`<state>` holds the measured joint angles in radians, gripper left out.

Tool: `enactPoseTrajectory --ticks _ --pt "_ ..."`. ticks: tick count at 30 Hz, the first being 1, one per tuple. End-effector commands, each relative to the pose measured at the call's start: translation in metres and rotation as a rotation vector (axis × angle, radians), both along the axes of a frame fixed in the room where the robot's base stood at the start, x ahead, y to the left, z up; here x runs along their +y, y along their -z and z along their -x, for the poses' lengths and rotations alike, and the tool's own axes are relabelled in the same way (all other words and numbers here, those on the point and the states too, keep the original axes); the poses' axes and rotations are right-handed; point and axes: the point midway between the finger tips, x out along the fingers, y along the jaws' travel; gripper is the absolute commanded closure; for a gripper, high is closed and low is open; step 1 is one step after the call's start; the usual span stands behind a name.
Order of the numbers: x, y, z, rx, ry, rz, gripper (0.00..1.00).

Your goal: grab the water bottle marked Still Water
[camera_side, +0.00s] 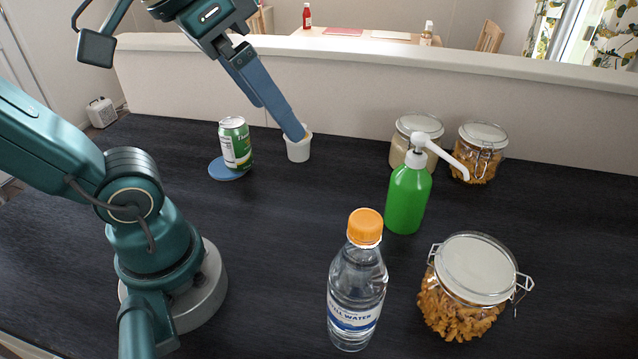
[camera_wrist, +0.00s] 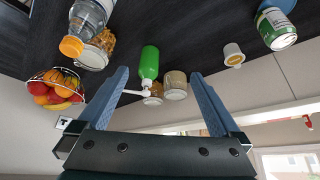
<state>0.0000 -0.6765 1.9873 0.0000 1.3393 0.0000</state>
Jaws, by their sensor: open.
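The water bottle (camera_side: 357,285) is clear plastic with an orange cap and a label that reads Still Water. It stands upright at the front of the dark worktop in the side view. It also shows in the wrist view (camera_wrist: 90,17) at the top left, partly cut off by the frame edge. My gripper (camera_side: 297,134) is at the back of the worktop in the side view, well apart from the bottle, with its fingers overlapping a small white cup (camera_side: 299,150). In the wrist view my gripper (camera_wrist: 160,75) is open, with nothing between the fingers.
A green pump bottle (camera_side: 407,200) stands behind the water bottle, and a pasta jar (camera_side: 458,312) stands right of it. Two jars stand by the back ledge. A fruit basket (camera_wrist: 55,88) shows in the wrist view.

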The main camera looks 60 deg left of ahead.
Motion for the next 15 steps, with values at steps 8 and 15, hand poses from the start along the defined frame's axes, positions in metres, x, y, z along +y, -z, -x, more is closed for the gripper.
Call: enactPoseTrajectory --ticks 8,15 --pt "0.019 -0.026 -0.030 -0.113 -0.074 -0.058 0.00" --pt "0.052 -0.055 -0.084 -0.362 -0.171 -0.164 0.00"
